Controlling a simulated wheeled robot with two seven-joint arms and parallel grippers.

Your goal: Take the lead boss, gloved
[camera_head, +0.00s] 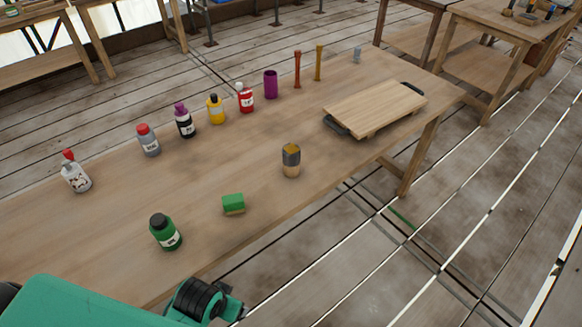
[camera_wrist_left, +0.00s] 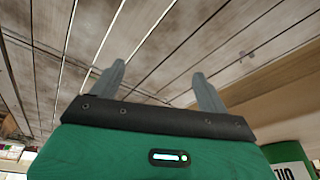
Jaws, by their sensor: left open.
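I cannot tell for sure which thing is the lead boss. A small grey cylinder (camera_head: 358,55) stands at the table's far end. No glove is recognisable. My left gripper (camera_wrist_left: 160,88) shows in the left wrist view, its two grey fingers apart with nothing between them. It points over the plank floor beside the table edge. In the head view only teal and black parts of my left arm show at the lower left. My right gripper is out of view.
The wooden table (camera_head: 110,235) holds a green bottle (camera_head: 165,232), a green block (camera_head: 233,204), a row of bottles behind, a purple cup (camera_head: 270,84), two upright sticks and a wooden board (camera_head: 375,108).

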